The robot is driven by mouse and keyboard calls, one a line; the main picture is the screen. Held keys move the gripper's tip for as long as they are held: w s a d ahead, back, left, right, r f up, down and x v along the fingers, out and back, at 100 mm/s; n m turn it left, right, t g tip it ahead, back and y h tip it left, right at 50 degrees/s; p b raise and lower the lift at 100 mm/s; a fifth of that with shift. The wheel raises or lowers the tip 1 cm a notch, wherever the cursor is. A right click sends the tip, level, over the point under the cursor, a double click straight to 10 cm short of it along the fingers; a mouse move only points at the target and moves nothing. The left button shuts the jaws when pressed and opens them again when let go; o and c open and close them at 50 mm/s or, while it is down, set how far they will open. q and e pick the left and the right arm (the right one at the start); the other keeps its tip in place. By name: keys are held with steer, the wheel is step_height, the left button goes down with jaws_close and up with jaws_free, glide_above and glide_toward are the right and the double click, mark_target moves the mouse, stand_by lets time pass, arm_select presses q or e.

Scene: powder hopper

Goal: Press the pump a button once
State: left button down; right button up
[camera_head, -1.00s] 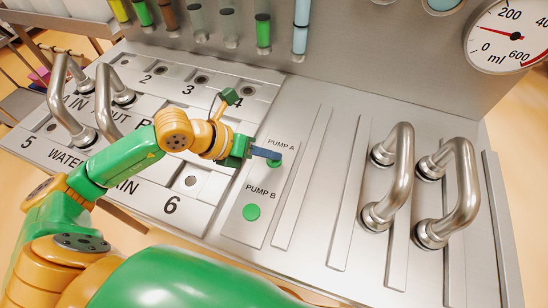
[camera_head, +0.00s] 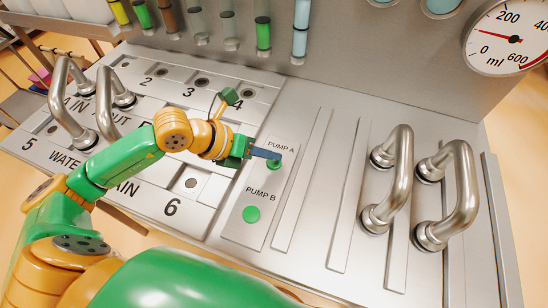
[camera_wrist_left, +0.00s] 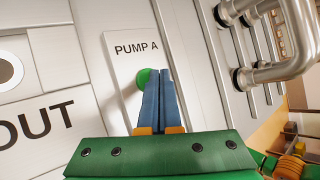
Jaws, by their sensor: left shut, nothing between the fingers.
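The green pump A button (camera_head: 274,164) sits below its "PUMP A" label on a metal strip. My left gripper (camera_head: 279,156) is shut and empty, with its blue fingertips over this button, hiding part of it. In the left wrist view, the button (camera_wrist_left: 144,78) shows beside and behind the shut fingertips (camera_wrist_left: 160,72). I cannot tell whether the tips touch it or whether it is pressed in. The green pump B button (camera_head: 251,214) is clear of the gripper, nearer me on the same strip. My right gripper is not in view.
Curved metal handles stand to the right (camera_head: 398,175) and at the left (camera_head: 62,105). Numbered panels lie left of the pump strip. Coloured tubes (camera_head: 263,33) and a round ml gauge (camera_head: 507,38) are on the back wall.

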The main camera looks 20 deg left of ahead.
mark_target(269, 164)
arm_select(q)
steer(key=shift+r, duration=0.2)
step_height(269, 164, up, 5)
steer(key=p, duration=0.4)
steer(key=shift+r, duration=0.1)
stand_by(0.4)
